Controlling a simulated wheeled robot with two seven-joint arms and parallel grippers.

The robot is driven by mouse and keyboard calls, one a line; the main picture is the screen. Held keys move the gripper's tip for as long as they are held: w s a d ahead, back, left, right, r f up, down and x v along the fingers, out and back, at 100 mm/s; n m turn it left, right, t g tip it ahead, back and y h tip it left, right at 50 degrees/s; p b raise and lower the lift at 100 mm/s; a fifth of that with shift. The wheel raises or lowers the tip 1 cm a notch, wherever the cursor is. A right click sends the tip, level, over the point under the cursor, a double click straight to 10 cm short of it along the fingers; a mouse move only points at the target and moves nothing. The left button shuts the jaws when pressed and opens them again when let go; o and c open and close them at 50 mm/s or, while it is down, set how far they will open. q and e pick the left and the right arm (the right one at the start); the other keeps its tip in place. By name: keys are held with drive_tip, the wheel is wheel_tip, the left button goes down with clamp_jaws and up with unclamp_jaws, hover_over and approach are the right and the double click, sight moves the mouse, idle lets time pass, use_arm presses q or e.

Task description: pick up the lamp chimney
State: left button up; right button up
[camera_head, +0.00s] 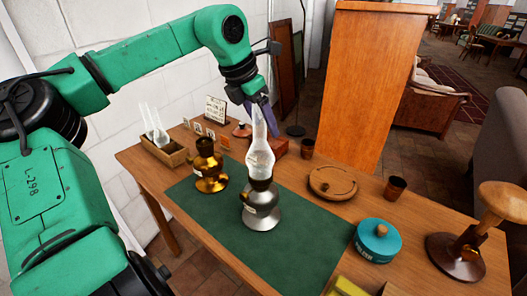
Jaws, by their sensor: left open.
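A clear glass lamp chimney (260,156) stands upright on a silver oil lamp (262,208) on the green mat. My left gripper (262,108) comes down from above, with its purple fingers at the narrow top of this chimney. It is open; I cannot tell whether a finger touches the glass. A brass lamp (210,172) without a chimney stands to the left on the mat. More clear glass chimneys (156,128) stand in a small wooden box (172,157) at the table's left end. My right gripper is not in view.
The green mat (290,255) is bare at the front. A round wooden tray (333,183), brown cups (395,188), a teal tin (377,241) and a wooden stand (456,258) are to the right. A white wall and a tall wooden cabinet (376,85) stand behind the table.

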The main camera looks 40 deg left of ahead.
use_arm(q)
drive_tip(key=shift+x, duration=1.2)
drive_tip(key=shift+s+a+f, duration=0.1)
drive_tip(key=shift+a+f, duration=0.2)
drive_tip(key=shift+a, duration=0.15)
drive_tip(key=shift+d+r, duration=0.1)
drive_tip(key=shift+d, duration=0.2)
clamp_jaws()
drive_tip(key=shift+a, duration=0.15)
